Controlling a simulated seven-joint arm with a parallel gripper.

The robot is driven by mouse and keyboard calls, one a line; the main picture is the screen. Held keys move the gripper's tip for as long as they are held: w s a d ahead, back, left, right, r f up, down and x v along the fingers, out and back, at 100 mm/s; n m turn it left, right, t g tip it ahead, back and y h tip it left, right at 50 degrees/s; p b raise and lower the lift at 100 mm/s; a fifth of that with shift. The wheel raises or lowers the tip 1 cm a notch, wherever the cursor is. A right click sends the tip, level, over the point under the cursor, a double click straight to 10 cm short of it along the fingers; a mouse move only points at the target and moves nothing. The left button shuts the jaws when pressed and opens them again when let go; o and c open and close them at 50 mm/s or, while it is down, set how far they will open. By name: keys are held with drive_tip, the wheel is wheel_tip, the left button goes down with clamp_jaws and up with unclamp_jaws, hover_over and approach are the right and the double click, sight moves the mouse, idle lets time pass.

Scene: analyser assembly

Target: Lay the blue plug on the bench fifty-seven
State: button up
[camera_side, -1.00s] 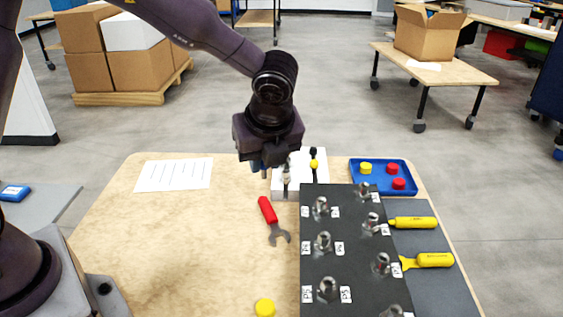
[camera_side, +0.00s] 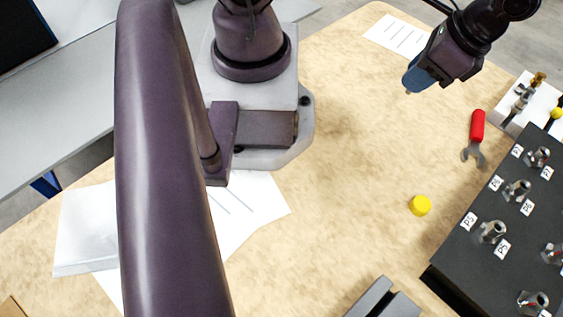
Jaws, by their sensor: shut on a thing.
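My gripper (camera_side: 417,78) is in the upper right, above the bare wooden bench (camera_side: 345,130). It is shut, with blue showing at its end, which I take to be the blue plug, though fingers and plug are hard to tell apart at this size. A small tip pokes out below the blue. The gripper is tilted in the picture and appears clear of the bench top.
A yellow cap (camera_side: 420,205) lies on the bench. A red-handled wrench (camera_side: 475,135) lies beside the black panel (camera_side: 470,262) with several metal fittings. A white block (camera_side: 515,110) holds more fittings. Paper (camera_side: 398,36) lies near the far edge. The middle bench is clear.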

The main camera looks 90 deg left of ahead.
drive_tip(key=w+d+f+n+h, duration=0.1)
drive_tip(key=w+f+n, duration=0.2)
drive_tip(key=n, duration=0.1)
drive_tip(key=w+d+f+n+h, duration=0.2)
drive_tip(key=w+f+n, duration=0.1)
drive_tip(key=f, duration=0.1)
drive_tip(key=w+d+f+n+h, duration=0.1)
drive_tip(key=w+d+f+n, duration=0.1)
drive_tip(key=w+f+n, duration=0.1)
drive_tip(key=shift+w+d+f+n, duration=0.25)
drive_tip(key=shift+w+n, duration=0.2)
drive_tip(key=shift+n, duration=0.35)
drive_tip(key=shift+w+f, duration=0.15)
drive_tip(key=shift+f, duration=0.05)
drive_tip(key=shift+w+f, duration=0.2)
drive_tip(key=shift+f, duration=1.5)
